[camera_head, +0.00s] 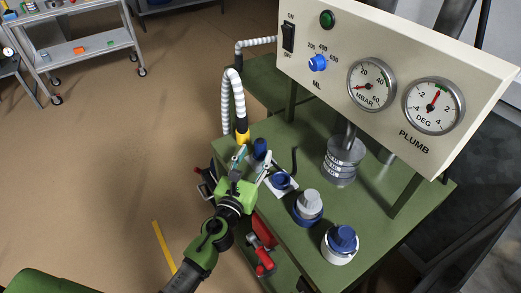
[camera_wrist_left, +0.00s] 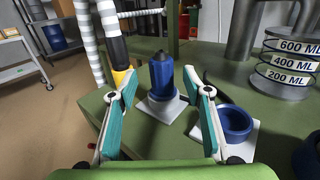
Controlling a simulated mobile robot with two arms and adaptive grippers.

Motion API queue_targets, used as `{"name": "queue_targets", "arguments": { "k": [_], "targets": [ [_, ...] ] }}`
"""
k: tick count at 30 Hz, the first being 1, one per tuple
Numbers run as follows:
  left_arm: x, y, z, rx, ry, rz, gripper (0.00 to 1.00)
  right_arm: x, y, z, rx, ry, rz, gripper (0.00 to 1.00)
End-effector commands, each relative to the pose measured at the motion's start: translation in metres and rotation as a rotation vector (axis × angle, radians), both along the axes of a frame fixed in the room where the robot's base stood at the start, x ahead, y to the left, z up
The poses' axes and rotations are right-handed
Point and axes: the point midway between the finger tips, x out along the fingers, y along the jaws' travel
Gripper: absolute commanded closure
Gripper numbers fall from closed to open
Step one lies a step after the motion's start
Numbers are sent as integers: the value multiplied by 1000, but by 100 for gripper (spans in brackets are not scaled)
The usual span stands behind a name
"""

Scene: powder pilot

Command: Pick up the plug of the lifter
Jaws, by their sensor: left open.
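A blue cylinder with a dark pointed top (camera_wrist_left: 162,78), which looks like the plug, stands upright on a small white base on the green bench. It also shows in the head view (camera_head: 260,149). My left gripper (camera_head: 253,158) is open and empty at the bench's left edge. In the left wrist view its teal-padded fingers (camera_wrist_left: 160,82) frame the blue cylinder, which stands beyond them; I cannot tell the exact gap. A blue round cup (camera_wrist_left: 235,121) on a white square plate sits right of it, partly behind the right finger. My right gripper is not in view.
A striped hose with a yellow end (camera_head: 241,137) stands close left of the cylinder. A panel with gauges (camera_head: 400,80) overhangs the green bench (camera_head: 300,140). Open floor lies left.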

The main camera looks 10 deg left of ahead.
Motion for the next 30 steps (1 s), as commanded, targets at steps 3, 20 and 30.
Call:
{"name": "queue_targets", "arguments": {
  "k": [3, 20, 30],
  "targets": [
    [13, -2, 1, -2, -2, 2, 55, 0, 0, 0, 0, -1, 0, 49],
    [51, -8, -1, -1, -1, 1, 57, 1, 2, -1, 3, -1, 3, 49],
    [51, -8, -1, -1, -1, 1, 99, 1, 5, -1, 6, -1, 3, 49]
  ]
}}
